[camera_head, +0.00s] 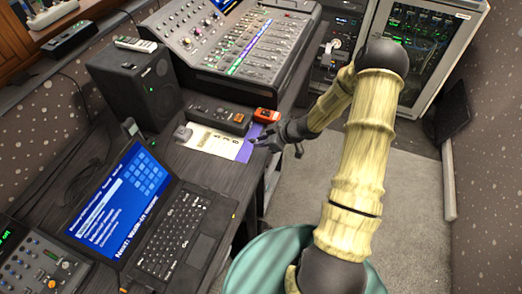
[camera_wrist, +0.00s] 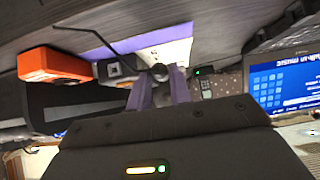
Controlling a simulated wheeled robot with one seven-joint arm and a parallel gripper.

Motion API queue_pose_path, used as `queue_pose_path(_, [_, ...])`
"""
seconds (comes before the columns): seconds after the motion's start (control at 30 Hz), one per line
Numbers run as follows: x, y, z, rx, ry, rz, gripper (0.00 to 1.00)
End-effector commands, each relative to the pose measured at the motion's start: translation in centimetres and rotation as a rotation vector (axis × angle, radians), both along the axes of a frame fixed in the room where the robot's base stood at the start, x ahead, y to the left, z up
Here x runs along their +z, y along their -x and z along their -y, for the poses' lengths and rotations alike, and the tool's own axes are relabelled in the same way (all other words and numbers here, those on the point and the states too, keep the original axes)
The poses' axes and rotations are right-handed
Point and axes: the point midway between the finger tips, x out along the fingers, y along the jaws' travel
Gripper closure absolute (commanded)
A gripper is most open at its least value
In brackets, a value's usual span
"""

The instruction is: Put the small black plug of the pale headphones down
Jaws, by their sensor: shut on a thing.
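My gripper (camera_head: 266,143) is over the front edge of the desk, beside a purple strip. In the wrist view my gripper (camera_wrist: 158,88) has its two fingers close together on a small dark piece, the black plug (camera_wrist: 160,72), at their tips. A thin black cable (camera_wrist: 122,52) runs from near the tips up and to the left. The plug is too small to make out in the head view. I cannot tell whether it touches the surface. The pale headphones cannot be made out in either view.
An orange box (camera_head: 266,116) sits just behind my gripper, beside a dark unit (camera_head: 220,117). A white sheet (camera_head: 212,142) lies left of the purple strip (camera_head: 246,150). An open laptop (camera_head: 170,235) is nearer; a speaker (camera_head: 138,85) and mixing desk (camera_head: 235,45) stand farther back.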

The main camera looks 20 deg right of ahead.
Motion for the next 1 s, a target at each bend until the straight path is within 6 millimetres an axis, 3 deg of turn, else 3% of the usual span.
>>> queue_pose_path(0.1, [-1.1, -0.1, 0.0, -0.001, -0.001, 0.001, 1.00])
queue_pose_path(0.43, [-1.4, 0.0, 0.0, 0.000, -0.001, 0.001, 1.00])
queue_pose_path(0.73, [-4.9, 0.0, 0.0, -0.001, 0.000, -0.001, 1.00])
queue_pose_path(1.0, [-5.0, 0.0, 0.0, 0.000, 0.001, 0.001, 1.00])
